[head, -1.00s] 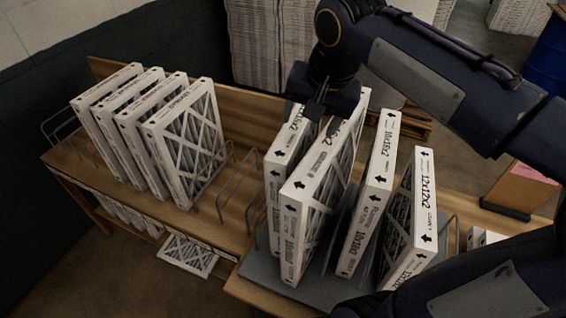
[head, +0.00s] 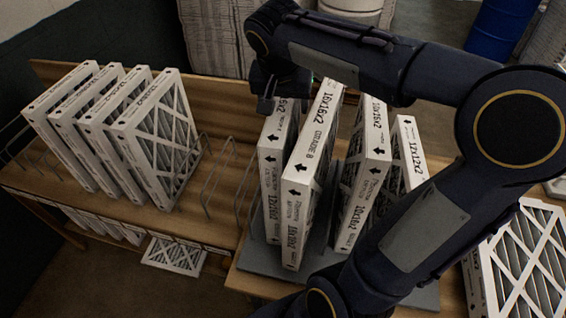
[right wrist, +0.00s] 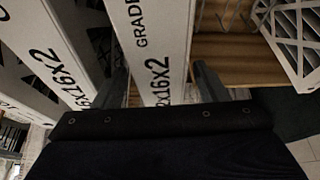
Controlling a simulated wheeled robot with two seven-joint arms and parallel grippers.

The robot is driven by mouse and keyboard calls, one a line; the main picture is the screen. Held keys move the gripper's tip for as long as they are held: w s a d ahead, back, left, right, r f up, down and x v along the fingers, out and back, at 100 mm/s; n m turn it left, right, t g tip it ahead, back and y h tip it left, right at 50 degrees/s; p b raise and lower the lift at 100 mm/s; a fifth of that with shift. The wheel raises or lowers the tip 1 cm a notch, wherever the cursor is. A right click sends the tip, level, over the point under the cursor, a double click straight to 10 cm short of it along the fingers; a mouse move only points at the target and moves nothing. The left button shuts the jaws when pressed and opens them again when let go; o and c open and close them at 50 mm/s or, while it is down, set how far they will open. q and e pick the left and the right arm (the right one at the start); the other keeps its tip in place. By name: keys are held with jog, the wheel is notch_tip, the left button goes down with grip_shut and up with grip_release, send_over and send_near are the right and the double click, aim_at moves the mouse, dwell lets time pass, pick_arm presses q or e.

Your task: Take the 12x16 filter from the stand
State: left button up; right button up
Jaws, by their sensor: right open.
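The 12x16x2 filter (head: 271,185) stands upright at the left end of the grey stand (head: 262,262). My right gripper (head: 266,104) is open at its top edge. In the right wrist view the white edge of the 12x16x2 filter (right wrist: 150,45) lies between the two spread fingers (right wrist: 163,88), with part of its label hidden. The 16x16x2 filter (head: 307,180) stands close on its right and also shows left of the fingers in the right wrist view (right wrist: 50,50). My left gripper is not in view.
The 10x16x2 (head: 362,190) and 12x12x2 (head: 411,150) filters stand further right on the stand. An empty wire rack (head: 222,180) is to the left, then several filters (head: 150,140) on the wooden table. Another filter (head: 525,265) is at the lower right.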

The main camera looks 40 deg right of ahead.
jog(key=b+x, duration=0.1)
jog(key=x, duration=0.2)
jog(key=shift+a+f, duration=0.1)
jog(key=shift+f, duration=0.1)
jog(key=shift+w+f+b, duration=0.1)
jog(key=shift+f+b, duration=0.05)
jog(key=shift+b, duration=0.15)
jog(key=shift+f, duration=0.1)
grip_shut()
